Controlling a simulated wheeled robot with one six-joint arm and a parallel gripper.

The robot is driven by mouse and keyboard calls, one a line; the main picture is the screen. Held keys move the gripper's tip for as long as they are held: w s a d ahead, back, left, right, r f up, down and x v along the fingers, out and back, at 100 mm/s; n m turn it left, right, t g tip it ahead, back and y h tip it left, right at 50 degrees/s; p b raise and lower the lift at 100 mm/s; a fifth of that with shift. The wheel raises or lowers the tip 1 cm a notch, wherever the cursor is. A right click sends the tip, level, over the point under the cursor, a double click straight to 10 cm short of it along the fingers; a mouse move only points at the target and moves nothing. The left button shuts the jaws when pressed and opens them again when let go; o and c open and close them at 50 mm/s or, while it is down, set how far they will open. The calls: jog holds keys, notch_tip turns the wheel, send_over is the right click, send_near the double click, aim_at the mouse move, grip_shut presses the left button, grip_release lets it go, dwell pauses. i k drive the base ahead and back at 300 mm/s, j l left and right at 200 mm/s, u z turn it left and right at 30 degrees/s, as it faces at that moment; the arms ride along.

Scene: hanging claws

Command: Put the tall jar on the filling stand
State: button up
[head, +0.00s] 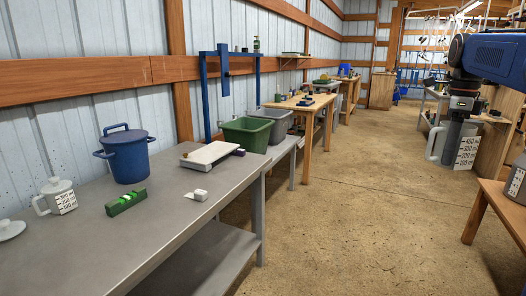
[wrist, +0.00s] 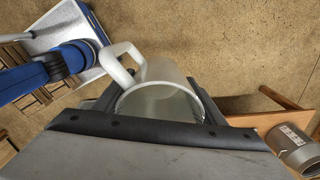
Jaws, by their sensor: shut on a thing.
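My gripper (head: 457,132) hangs at the right of the head view, shut on a pale jar (head: 467,153) with a side handle and a scale label reading up to 400 ml. The jar is in the air, roughly upright, over the floor. In the wrist view the jar (wrist: 165,100) sits between the jaws, with its open rim facing the camera and its handle at the upper left. I cannot tell for certain which thing is the filling stand; a blue frame (head: 224,70) with a central column stands behind the bins at the wall.
The grey table (head: 165,222) holds a lidded jar (head: 58,196), a blue pot (head: 126,156), a green block (head: 126,202) and a white-topped device (head: 208,155). Green (head: 246,134) and grey bins stand beyond. A labelled can (head: 517,182) is on a wooden table at right. The middle floor is clear.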

aim_at(212, 150)
jog(key=i, duration=1.5)
jog(key=i+l+u, duration=0.1)
jog(key=i+u, duration=0.2)
jog(key=i, duration=0.2)
jog(key=i+l+u, duration=0.25)
jog(key=i, duration=0.25)
jog(key=u, duration=1.85)
jog(key=i, duration=0.05)
